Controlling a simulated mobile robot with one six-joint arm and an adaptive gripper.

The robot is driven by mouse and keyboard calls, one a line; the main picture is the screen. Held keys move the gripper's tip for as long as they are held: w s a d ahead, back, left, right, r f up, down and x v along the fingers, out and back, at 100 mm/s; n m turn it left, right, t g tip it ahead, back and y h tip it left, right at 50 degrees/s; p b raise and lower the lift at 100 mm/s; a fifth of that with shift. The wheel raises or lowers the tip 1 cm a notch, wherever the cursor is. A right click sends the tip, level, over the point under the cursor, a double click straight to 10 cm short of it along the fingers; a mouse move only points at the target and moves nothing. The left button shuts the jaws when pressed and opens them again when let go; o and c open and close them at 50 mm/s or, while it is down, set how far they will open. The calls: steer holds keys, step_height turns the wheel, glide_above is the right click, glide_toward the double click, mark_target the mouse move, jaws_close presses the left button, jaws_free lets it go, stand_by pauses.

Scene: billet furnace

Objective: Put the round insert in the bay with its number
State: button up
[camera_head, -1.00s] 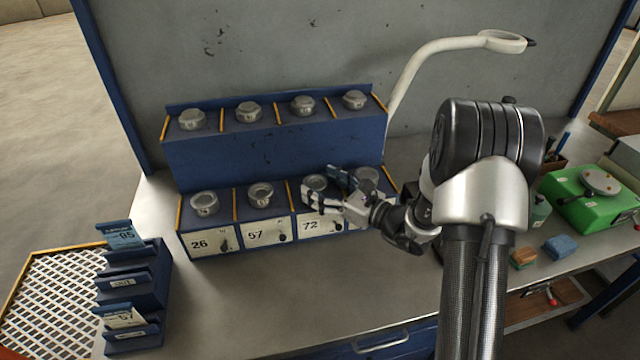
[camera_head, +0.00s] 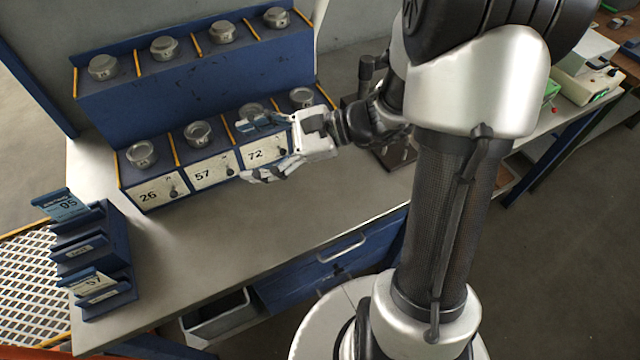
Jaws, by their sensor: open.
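A blue stepped rack holds round metal inserts in two rows. In the lower row, one insert (camera_head: 141,154) sits over the bay plate marked 26 (camera_head: 155,191), one (camera_head: 198,134) over plate 57 (camera_head: 212,172), and one (camera_head: 252,112) over plate 72 (camera_head: 262,152), partly behind my gripper. A fourth insert (camera_head: 302,97) sits at the right; my gripper and arm hide its plate. Several more inserts (camera_head: 164,48) stand in the upper row; their marks are too small to read. My gripper (camera_head: 248,152) is open and empty, its fingers spread in front of plate 72.
A blue card holder (camera_head: 92,262) stands at the bench's left end, with a blue card (camera_head: 62,205) and a white card marked 57 (camera_head: 92,279). The bench top (camera_head: 250,235) before the rack is clear. A grey bin (camera_head: 218,318) is below the bench.

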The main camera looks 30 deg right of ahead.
steer(key=s+a+r+n+g+h, duration=0.1)
steer(key=s+a+n+g+h, duration=0.15)
steer(key=s+n, duration=0.45)
steer(key=s+a+r+n+g+h, duration=0.1)
steer(key=s+n+g+h, duration=0.25)
steer(key=s, duration=0.45)
steer(key=s+d+r+n+t+h, duration=0.3)
steer(key=s+d+n+t+h, duration=0.1)
steer(key=d+n+h, duration=0.3)
steer(key=shift+d+r+n+t, duration=0.3)
steer(key=shift+d+n+t, duration=0.1)
steer(key=shift+d+n, duration=0.25)
